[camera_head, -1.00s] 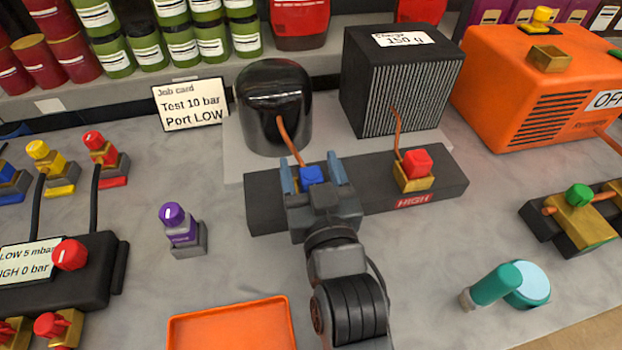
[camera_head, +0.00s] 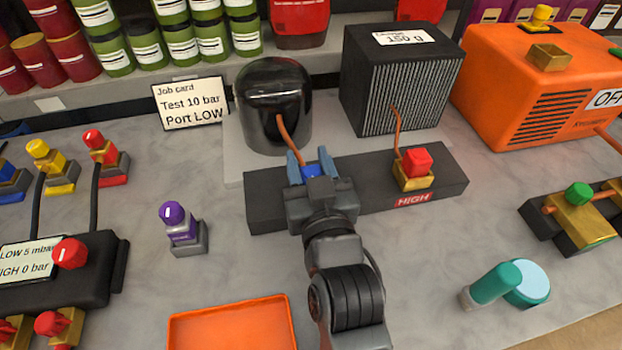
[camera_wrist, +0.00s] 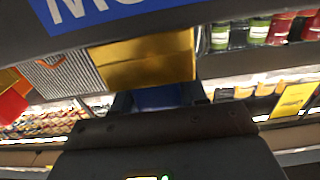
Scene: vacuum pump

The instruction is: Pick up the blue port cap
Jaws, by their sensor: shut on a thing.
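The blue port cap (camera_head: 310,172) is at the left end of the black port block (camera_head: 264,195), mostly hidden behind my gripper (camera_head: 310,163) in the head view. My gripper is shut on the cap, with one finger on each side. In the wrist view the blue cap (camera_wrist: 156,97) shows as a dark blue patch beyond the gripper body, next to a brass fitting (camera_wrist: 150,62). A blue label (camera_wrist: 85,10) with white letters crosses the top of that view. I cannot tell whether the cap is still seated on its fitting.
A red cap (camera_head: 417,162) on a brass fitting stands at the block's right end, by the HIGH label. A black dome (camera_head: 274,105) and a finned box (camera_head: 400,85) stand behind. A purple-topped part (camera_head: 180,225) is left; an orange tray (camera_head: 232,325) is in front.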

